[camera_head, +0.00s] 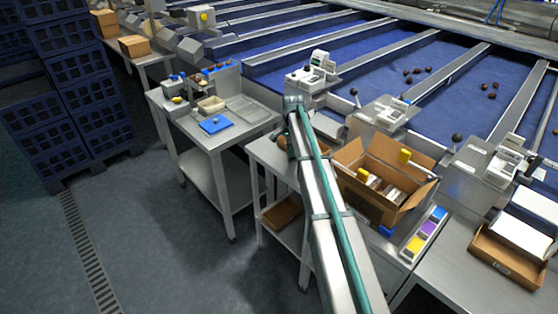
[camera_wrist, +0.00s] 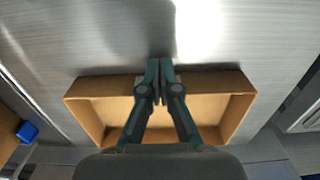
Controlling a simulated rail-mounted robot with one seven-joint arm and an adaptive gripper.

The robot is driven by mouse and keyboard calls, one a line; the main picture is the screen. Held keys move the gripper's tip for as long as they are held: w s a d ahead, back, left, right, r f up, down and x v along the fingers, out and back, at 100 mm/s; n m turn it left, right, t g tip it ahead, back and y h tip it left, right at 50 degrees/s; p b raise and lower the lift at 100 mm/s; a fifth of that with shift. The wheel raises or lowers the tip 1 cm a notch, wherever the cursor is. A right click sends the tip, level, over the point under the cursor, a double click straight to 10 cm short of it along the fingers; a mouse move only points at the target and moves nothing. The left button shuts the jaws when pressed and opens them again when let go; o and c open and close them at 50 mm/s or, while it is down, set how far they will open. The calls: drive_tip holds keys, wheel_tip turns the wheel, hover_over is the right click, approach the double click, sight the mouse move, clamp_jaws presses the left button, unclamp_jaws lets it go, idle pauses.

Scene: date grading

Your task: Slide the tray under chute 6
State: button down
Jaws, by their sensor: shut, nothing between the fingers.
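A shallow brown cardboard tray (camera_wrist: 90,112) lies on a brushed metal surface in the wrist view, its open side up and its inside looking empty in the part that shows. My gripper (camera_wrist: 160,68) is shut and empty. Its fingers reach across the tray, with the tips over or just past the far wall. I cannot tell whether they touch it. In the head view my arm hides the gripper and most of the spot around it. No chute number is readable, so I cannot tell which is chute 6.
An open cardboard box (camera_head: 410,208) with packs inside stands right of my arm. A colour-striped holder (camera_head: 426,236) and another cardboard tray (camera_head: 480,262) are further right. A table (camera_head: 190,128) with a blue board (camera_head: 215,124) stands left. Blue sorting lanes (camera_head: 300,68) run behind; floor is free at lower left.

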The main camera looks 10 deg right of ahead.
drive_tip(key=w+d, duration=0.1)
drive_tip(key=d, duration=0.1)
drive_tip(key=w+d, duration=0.3)
drive_tip(key=d, duration=0.2)
drive_tip(key=shift+w+r+b, duration=0.1)
drive_tip(key=shift+w+b, duration=0.1)
drive_tip(key=shift+b, duration=0.2)
